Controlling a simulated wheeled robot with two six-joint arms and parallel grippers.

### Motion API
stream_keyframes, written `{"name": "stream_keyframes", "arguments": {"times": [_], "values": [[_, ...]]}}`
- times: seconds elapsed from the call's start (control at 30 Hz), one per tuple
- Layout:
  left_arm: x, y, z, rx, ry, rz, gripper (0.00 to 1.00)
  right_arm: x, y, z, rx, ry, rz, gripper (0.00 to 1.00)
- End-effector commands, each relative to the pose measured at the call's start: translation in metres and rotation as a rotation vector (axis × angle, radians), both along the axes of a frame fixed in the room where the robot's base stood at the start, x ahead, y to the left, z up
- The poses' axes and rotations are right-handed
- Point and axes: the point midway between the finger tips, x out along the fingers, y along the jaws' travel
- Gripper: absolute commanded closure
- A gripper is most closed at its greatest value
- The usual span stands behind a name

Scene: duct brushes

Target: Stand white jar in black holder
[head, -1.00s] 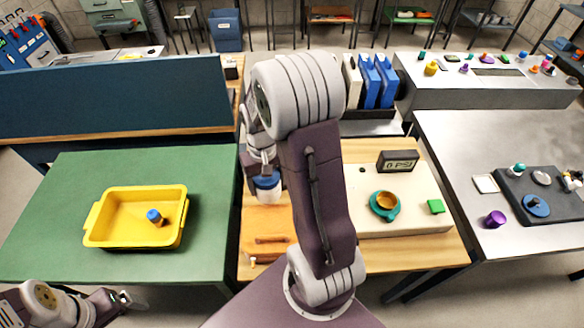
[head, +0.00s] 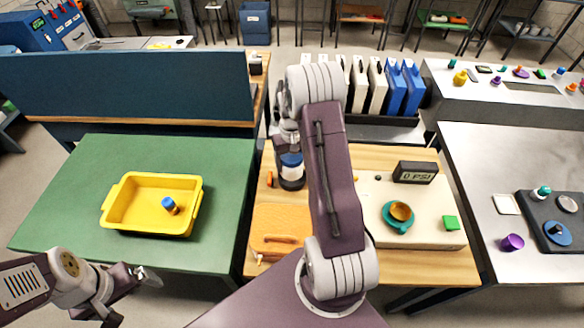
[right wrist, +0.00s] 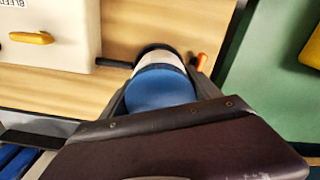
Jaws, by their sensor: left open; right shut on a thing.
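The white jar (head: 291,172) has a blue lid and is upright in my right gripper (head: 291,158), over the wooden table. In the right wrist view the blue lid (right wrist: 160,90) sits between the fingers, with a white band of the jar beyond it. The black holder (head: 292,184) shows as a dark rim just below the jar, and its rim (right wrist: 153,48) curves around the jar's far side in the right wrist view. I cannot tell whether the jar rests on its bottom. My left gripper (head: 149,277) is open and empty, in front of the green table.
An orange case (head: 280,230) lies in front of the holder, and a small orange item (head: 269,179) stands left of it. A pale panel (head: 430,233) with a gauge is to the right. Blue and white binders (head: 375,85) stand behind. A yellow tray (head: 117,210) sits on the green table.

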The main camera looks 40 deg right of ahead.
Motion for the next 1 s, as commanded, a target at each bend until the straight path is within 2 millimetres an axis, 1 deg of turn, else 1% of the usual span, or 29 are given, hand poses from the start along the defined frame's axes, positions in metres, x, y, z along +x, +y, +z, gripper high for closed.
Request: {"name": "stream_keyframes", "arguments": {"times": [0.1,0.23,0.4,0.5,0.73,0.97,1.0], "values": [[0.0,0.0,0.001,0.0,0.0,0.0,0.06,0.005,-0.006,-0.005,0.0,0.0,0.0,0.83],[0.0,0.0,0.001,0.0,0.0,0.0,0.06,0.006,-0.006,-0.008,0.0,0.001,0.0,0.83],[0.0,0.0,0.005,0.0,0.0,0.0,0.06,0.005,-0.005,-0.037,0.001,0.004,0.0,0.83],[0.0,0.0,0.005,0.0,0.0,0.0,0.06,0.005,-0.006,-0.045,0.0,0.001,0.0,0.83],[0.0,0.0,0.004,0.0,0.0,0.0,0.06,0.006,-0.006,-0.046,0.0,0.0,0.0,0.83],[0.0,0.0,-0.001,0.0,0.0,0.0,0.06,0.006,-0.006,-0.053,0.0,0.0,0.0,0.83],[0.0,0.0,0.001,0.0,0.0,0.0,0.06,0.006,-0.006,-0.052,0.0,0.0,0.0,0.17]]}}
